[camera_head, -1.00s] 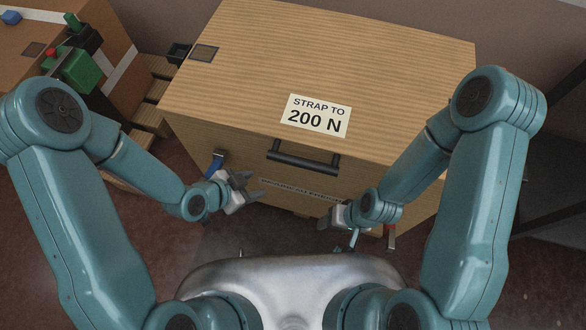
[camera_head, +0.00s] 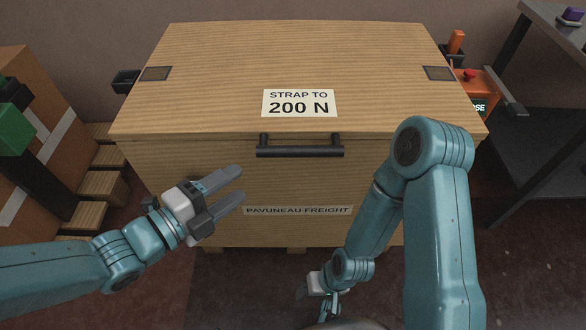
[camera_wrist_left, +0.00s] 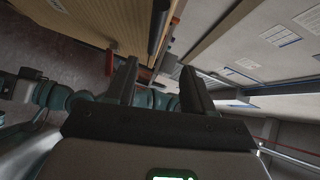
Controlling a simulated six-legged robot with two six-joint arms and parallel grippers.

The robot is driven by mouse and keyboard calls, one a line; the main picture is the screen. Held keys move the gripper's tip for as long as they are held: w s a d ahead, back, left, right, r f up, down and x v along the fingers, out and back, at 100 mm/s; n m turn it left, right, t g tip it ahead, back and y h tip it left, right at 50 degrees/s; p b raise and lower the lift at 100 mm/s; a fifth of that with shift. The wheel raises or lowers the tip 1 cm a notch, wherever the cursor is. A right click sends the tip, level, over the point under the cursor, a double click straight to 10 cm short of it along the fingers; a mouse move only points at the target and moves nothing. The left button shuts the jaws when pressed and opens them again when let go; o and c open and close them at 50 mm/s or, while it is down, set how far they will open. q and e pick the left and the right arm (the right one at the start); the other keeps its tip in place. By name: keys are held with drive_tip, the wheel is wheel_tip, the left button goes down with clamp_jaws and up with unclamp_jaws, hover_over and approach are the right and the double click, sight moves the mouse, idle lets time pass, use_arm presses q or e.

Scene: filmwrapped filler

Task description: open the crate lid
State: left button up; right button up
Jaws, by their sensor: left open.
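The wooden crate (camera_head: 170,190) stands in front of me, and its lid (camera_head: 290,55) is down, flush with the body. The lid carries a "STRAP TO 200 N" label (camera_head: 299,103) and a black bar handle (camera_head: 300,152) at its front edge. The left wrist view shows a dark bar, likely this handle (camera_wrist_left: 158,25), beyond the fingertips. My left gripper (camera_head: 240,184) is open and empty, left of and a little below the handle, not touching it. My right gripper (camera_head: 318,297) hangs low before the crate; its finger gap is unclear.
A cardboard box (camera_head: 50,130) with green and black items stands at the left beside wooden pallet slats (camera_head: 100,188). A grey table (camera_head: 545,60) stands at the right, with an orange item (camera_head: 478,92) near the crate's back right. Floor shows before the crate.

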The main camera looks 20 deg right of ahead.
sight(291, 155)
use_arm(q)
drive_tip(key=b+x, duration=0.1)
drive_tip(key=x, duration=0.4)
drive_tip(key=b+x, duration=0.1)
drive_tip(key=x, duration=0.5)
drive_tip(key=b+x, duration=0.1)
drive_tip(key=x, duration=0.5)
drive_tip(key=shift+s+d+f, duration=0.1)
drive_tip(key=shift+d+f, duration=0.15)
drive_tip(key=shift+f, duration=0.1)
use_arm(e)
drive_tip(key=f, duration=0.4)
drive_tip(key=shift+w+d+f, duration=0.2)
drive_tip(key=shift+w+d, duration=0.05)
drive_tip(key=shift+d, duration=0.05)
use_arm(q)
clamp_jaws()
